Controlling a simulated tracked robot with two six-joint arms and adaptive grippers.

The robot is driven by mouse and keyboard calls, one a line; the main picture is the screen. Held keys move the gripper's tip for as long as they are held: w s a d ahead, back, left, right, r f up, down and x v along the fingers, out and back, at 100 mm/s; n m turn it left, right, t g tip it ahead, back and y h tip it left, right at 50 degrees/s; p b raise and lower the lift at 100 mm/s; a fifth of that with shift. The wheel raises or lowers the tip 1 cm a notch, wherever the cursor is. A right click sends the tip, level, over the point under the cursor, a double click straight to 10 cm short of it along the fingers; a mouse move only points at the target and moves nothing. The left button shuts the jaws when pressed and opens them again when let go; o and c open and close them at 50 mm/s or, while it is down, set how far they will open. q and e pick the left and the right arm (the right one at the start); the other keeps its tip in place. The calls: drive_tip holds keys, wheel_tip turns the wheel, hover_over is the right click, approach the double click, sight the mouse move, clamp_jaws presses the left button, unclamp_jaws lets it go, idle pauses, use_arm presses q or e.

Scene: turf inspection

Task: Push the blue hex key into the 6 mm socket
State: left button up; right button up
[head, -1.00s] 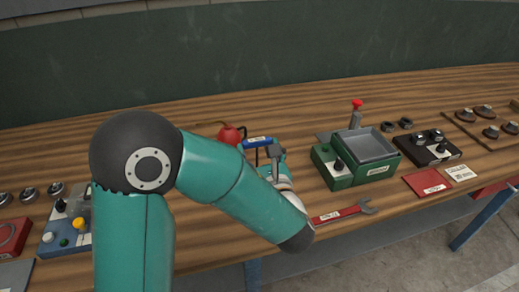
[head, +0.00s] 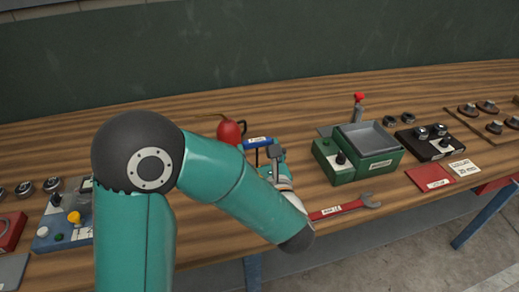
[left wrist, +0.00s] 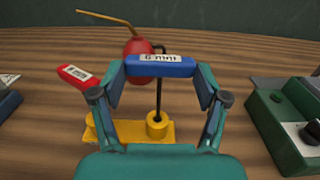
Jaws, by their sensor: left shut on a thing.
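The blue hex key (left wrist: 160,67) has a blue handle labelled "6 mm" and a thin black shaft. My left gripper (left wrist: 161,75) is shut on the handle, one finger at each end. The shaft points down to a yellow round socket (left wrist: 157,127) on a yellow plate (left wrist: 132,131). Its lower end meets the socket top; how deep it sits I cannot tell. In the head view the blue handle (head: 258,141) shows beyond my left arm, which hides the yellow plate. My right gripper is not in view.
A red oil can (left wrist: 141,68) with a brass spout stands behind the key. A red labelled handle (left wrist: 74,77) is at the left. A green box (head: 368,150) stands to the right, with a red wrench (head: 340,210) near the front edge. A blue button box (head: 62,222) is at the left.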

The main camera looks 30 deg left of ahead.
use_arm(q)
drive_tip(key=shift+f+b, duration=0.85)
drive_tip(key=shift+f, duration=0.15)
drive_tip(key=o, duration=1.2)
drive_tip(key=v, duration=1.2)
